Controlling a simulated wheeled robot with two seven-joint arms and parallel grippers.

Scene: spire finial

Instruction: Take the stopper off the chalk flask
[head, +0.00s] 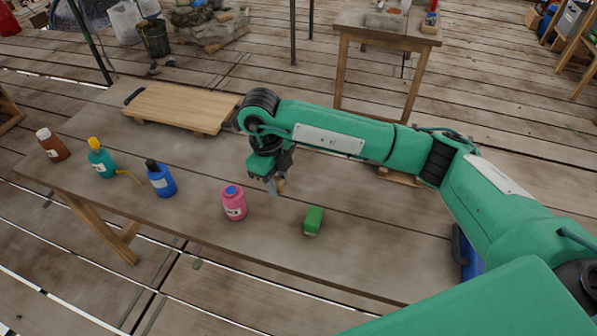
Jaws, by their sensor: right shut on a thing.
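My right gripper (273,184) points down above the middle of the table. It is shut on a small tan-brown thing (281,187), mostly hidden by the fingers; I cannot tell whether it is the stopper. No chalk-white flask shows clearly. The bottles in view are a pink one (234,208) with a blue cap, a blue one (163,182) with a black cap, a teal one (103,163) with a yellow top and a thin yellow spout, and a brown one (54,149) with a white cap. All stand upright, left of the gripper. My left gripper is out of view.
A green block (313,221) lies on the table (270,248) right of the pink bottle. A raised wooden board (183,106) lies at the table's back left. A blue thing (468,256) is partly hidden by my right arm. A second table (388,26) stands behind.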

